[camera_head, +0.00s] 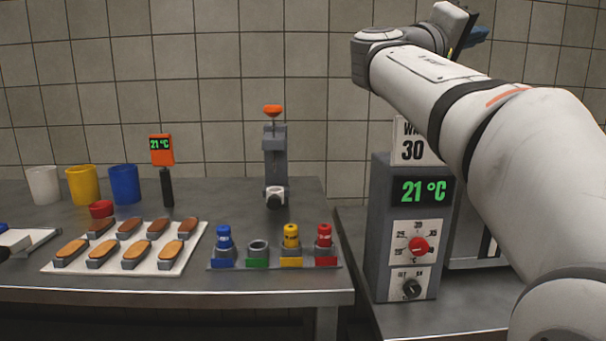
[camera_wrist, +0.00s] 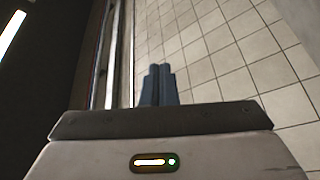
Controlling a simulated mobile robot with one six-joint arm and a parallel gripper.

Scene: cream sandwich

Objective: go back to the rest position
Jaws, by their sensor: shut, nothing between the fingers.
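My arm comes in from the right side of the head view and reaches up and to the left, above the warming unit. My gripper (camera_head: 482,34) is at the upper right of the head view, high in front of the tiled wall and partly hidden by the wrist. In the wrist view its two dark blue fingers (camera_wrist: 161,84) are together, with nothing held between them. Tiles fill the space beyond the fingertips.
A box with a green 21 °C display (camera_head: 376,235) stands on the right counter, partly behind my arm. The left table holds cups (camera_head: 83,185), a tray of biscuits (camera_head: 180,262), a rack of coloured bottles (camera_head: 262,263) and a clamp stand (camera_head: 274,160). The air above this table is free.

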